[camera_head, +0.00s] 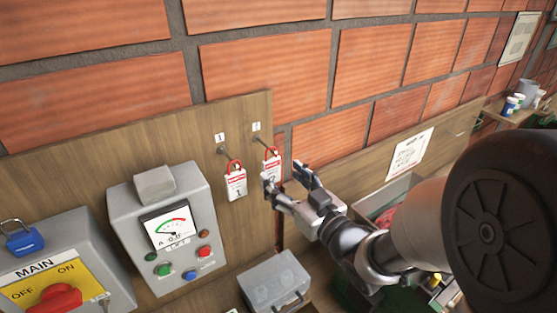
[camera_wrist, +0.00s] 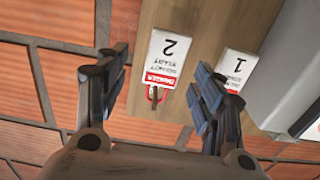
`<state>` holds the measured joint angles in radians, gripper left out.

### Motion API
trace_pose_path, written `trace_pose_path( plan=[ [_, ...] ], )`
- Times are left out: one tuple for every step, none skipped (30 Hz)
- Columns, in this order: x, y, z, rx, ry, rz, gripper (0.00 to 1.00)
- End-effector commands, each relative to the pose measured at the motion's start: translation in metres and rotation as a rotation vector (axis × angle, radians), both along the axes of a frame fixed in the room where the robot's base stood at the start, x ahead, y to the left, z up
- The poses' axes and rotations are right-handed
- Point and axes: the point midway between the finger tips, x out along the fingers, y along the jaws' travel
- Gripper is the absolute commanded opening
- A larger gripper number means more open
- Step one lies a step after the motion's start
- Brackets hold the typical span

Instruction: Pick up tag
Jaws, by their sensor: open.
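Two white and red danger tags hang from hooks on the wooden backboard. The tag marked 1 (camera_head: 236,185) hangs on the left; the tag marked 2 (camera_head: 272,161) hangs to its right. My gripper (camera_head: 286,179) is open and empty, close in front of tag 2, whose lower part is partly hidden by a finger in the head view. In the wrist view, tag 2 (camera_wrist: 168,52) appears upside down between the spread fingers of my gripper (camera_wrist: 161,72). Tag 1 (camera_wrist: 236,66) shows there beyond the right finger. Contact with tag 2 cannot be told.
A grey meter box (camera_head: 167,230) with buttons is left of the tags. A MAIN switch box (camera_head: 62,270) with a blue padlock (camera_head: 22,240) is farther left. A grey metal box (camera_head: 274,283) stands below the tags. A paper notice (camera_head: 408,154) is on the right.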

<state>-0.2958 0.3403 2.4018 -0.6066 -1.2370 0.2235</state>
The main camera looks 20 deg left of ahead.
Motion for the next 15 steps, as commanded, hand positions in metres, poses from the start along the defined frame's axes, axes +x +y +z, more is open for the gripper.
trace_pose_path(
  plan=[
    [0.002,0.002,0.000,0.000,0.000,0.001,0.62],
    [0.002,0.004,0.000,0.000,0.000,0.001,0.62],
    [0.004,0.006,0.001,0.000,0.000,0.001,0.62],
    [0.006,0.009,0.001,0.000,0.000,0.002,0.62],
    [0.007,0.013,0.001,0.000,0.000,0.002,0.62],
    [0.010,0.019,0.002,-0.001,0.001,0.003,0.62],
    [0.013,0.023,0.002,-0.002,0.001,0.003,0.62],
    [0.015,0.028,0.003,-0.001,0.001,0.003,0.62],
    [0.018,0.033,0.003,-0.001,0.001,0.003,0.62],
    [0.022,0.035,0.002,-0.001,-0.001,0.002,0.62],
    [0.024,0.038,0.003,-0.001,-0.001,0.001,0.62],
    [0.027,0.041,0.002,-0.001,0.001,0.001,0.62],
    [0.029,0.043,0.002,-0.001,0.001,0.000,0.62],
    [0.030,0.044,0.002,-0.001,0.001,0.000,0.62],
    [0.031,0.045,0.002,-0.001,0.001,0.000,0.62]
  ],
)
